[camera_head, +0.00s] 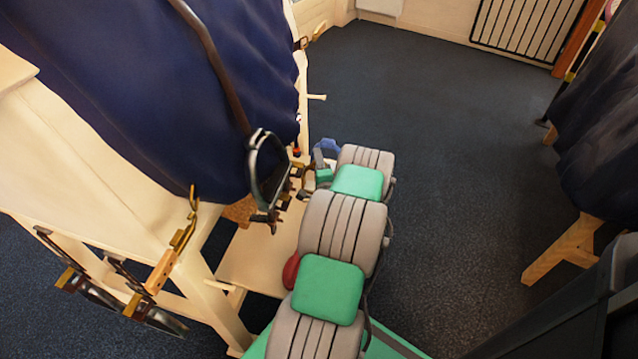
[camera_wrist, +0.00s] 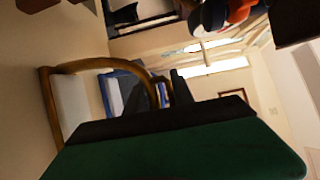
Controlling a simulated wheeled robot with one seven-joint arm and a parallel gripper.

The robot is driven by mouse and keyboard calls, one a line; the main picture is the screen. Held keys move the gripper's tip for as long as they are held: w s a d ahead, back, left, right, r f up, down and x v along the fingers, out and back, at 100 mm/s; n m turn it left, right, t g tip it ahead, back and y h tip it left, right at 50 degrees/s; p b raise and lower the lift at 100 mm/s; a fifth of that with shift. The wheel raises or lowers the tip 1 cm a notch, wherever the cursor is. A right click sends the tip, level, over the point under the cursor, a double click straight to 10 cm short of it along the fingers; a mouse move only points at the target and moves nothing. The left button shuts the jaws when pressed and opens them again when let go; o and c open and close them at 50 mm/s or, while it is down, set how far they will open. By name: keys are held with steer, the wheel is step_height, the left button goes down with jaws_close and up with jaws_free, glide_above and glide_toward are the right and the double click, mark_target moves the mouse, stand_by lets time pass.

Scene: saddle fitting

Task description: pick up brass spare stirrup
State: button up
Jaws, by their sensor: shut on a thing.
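In the wrist view a brass-coloured stirrup (camera_wrist: 95,65) shows as a curved arch with a pale area inside it. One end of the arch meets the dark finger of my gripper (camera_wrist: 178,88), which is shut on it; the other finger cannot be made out. In the head view my gripper (camera_head: 319,168) is at the far end of my grey and green arm, above the wooden stand's shelf. Small brass-coloured parts (camera_head: 297,176) show beside it, but the stirrup's outline is unclear there, partly hidden behind a dark hanging stirrup (camera_head: 256,178).
The dark stirrup hangs from a brown strap (camera_head: 208,45) in front of a blue cloth (camera_head: 150,90), close to my gripper. Brass fittings (camera_head: 178,240) hang on the stand's near left side. A pale shelf (camera_head: 255,262) lies below. Open dark floor (camera_head: 450,140) lies to the right.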

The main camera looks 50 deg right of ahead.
jaws_close()
stand_by(0.7)
steer(key=r+b+v, duration=0.3)
steer(key=b+v, duration=0.3)
steer(key=v, duration=1.2)
steer(key=shift+r+b, duration=0.25)
steer(key=shift+b, duration=0.15)
stand_by(0.4)
